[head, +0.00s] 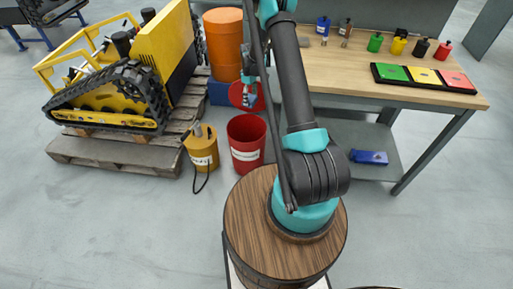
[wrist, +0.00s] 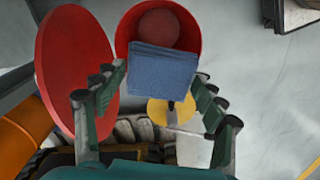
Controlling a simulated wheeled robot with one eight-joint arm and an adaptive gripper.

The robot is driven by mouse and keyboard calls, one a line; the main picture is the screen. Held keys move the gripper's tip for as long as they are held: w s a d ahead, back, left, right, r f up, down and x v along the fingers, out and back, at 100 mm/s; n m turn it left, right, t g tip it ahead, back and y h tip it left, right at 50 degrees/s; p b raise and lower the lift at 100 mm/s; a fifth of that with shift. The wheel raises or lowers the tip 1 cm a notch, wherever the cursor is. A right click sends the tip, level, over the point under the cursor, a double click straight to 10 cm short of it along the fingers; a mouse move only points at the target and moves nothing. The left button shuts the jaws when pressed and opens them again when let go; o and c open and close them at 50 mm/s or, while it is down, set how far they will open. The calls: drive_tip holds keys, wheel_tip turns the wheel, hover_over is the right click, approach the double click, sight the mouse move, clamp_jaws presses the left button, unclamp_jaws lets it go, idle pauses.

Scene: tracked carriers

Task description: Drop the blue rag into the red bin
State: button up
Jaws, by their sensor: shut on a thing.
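The blue rag (wrist: 163,77) is a folded square between the fingers of my gripper (wrist: 157,88) in the wrist view. My gripper is shut on it. The red bin (wrist: 190,20) shows behind the rag, open at the top, its mouth partly hidden by the rag. In the head view the red bin (head: 246,150) stands upright on the floor with a white label. My gripper (head: 250,90) hangs above and behind it there, and the rag is too small to make out clearly.
A red round lid (wrist: 75,70) stands tilted beside the bin. A yellow can (head: 201,150) stands left of the bin, near a pallet (head: 115,155) with a yellow tracked machine (head: 115,75). A workbench (head: 345,75) is on the right.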

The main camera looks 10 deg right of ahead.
wheel_tip(320, 180, down, 16)
drive_tip(key=w+n, duration=0.1)
drive_tip(key=n, duration=0.3)
drive_tip(key=shift+w+a+r+n, duration=0.25)
drive_tip(key=shift+w+n, duration=0.05)
drive_tip(key=shift+n, duration=0.1)
drive_tip(key=o, duration=1.2)
wheel_tip(320, 180, up, 12)
